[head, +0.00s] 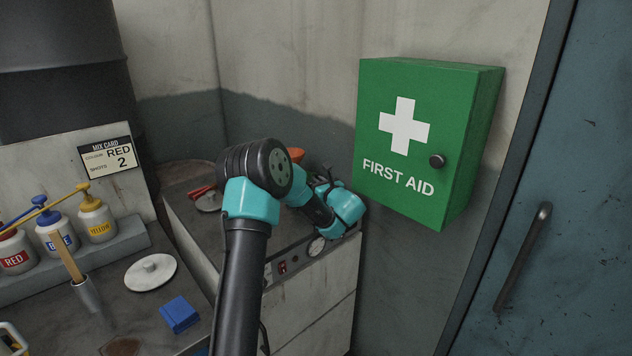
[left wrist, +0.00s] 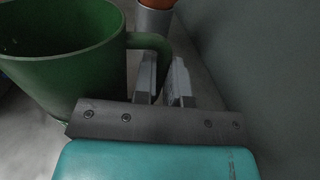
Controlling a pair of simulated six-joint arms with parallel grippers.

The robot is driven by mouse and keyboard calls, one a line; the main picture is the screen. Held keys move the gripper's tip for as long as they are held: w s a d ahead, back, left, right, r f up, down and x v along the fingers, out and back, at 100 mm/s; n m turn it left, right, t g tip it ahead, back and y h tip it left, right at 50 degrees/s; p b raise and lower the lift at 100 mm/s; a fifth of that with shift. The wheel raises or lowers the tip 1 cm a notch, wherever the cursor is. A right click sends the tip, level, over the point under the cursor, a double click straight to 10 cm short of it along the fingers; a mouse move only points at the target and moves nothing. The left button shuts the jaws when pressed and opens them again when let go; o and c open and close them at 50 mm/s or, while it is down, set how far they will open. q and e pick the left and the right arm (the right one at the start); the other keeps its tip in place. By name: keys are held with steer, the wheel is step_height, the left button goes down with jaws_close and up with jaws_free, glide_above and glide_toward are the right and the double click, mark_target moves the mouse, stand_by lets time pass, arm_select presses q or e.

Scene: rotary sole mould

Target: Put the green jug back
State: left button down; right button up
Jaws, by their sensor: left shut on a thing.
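The green jug (left wrist: 65,65) fills the left of the left wrist view, with its open rim up and its handle (left wrist: 152,42) toward the right. My left gripper (left wrist: 165,78) has its two fingers at the handle and is shut on it. In the head view my left arm reaches over the grey cabinet at the back, and its teal wrist (head: 342,205) is there. The jug and the fingertips are hidden in the head view. I cannot tell whether the jug's base touches a surface. My right gripper is not in view.
An orange-topped thing stands beyond the fingers (left wrist: 157,5). The green first aid box (head: 405,180) hangs close right of my wrist. Paint bottles (head: 98,220), a white lid (head: 150,272) and a blue block (head: 179,314) are on the left bench.

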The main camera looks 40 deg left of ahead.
arm_select(q)
steer(key=shift+x, duration=0.9)
steer(key=shift+r, duration=0.15)
steer(key=c, duration=1.2)
jaws_free()
steer(key=shift+f, duration=0.2)
steer(key=v, duration=1.7)
steer(key=shift+d+f, duration=0.1)
steer(key=shift+d, duration=0.1)
